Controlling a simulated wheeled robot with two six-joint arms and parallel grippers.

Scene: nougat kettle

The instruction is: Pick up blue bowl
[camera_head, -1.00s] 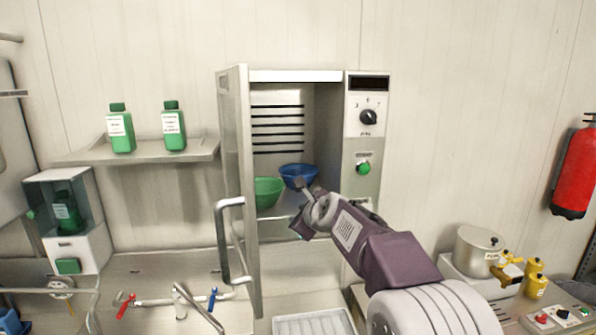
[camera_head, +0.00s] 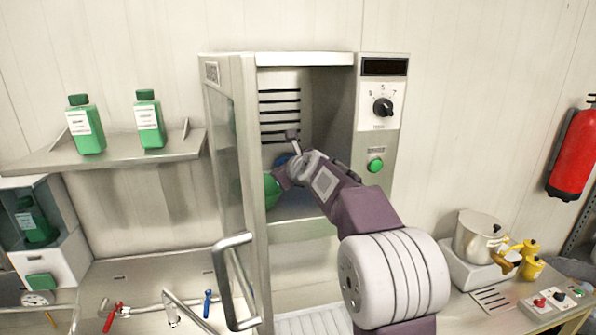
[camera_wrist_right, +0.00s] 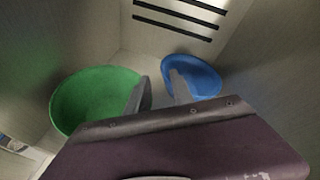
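The blue bowl (camera_wrist_right: 203,78) stands inside the open steel cabinet, at the right in the right wrist view. In the head view only a sliver of the blue bowl (camera_head: 282,160) shows behind my gripper. A larger green bowl (camera_wrist_right: 75,103) stands beside it on the left. My right gripper (camera_wrist_right: 158,88) is inside the cabinet, open and empty. In the wrist view one finger overlaps the left part of the blue bowl; the other overlaps the green bowl's right edge. I cannot tell whether either touches. My left gripper is out of view.
The cabinet door (camera_head: 238,190) stands open on the left with a protruding handle (camera_head: 238,285). The control panel side (camera_head: 377,145) bounds the opening on the right. Green bottles (camera_head: 86,128) stand on a wall shelf. A pot (camera_head: 478,238) is on the right counter.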

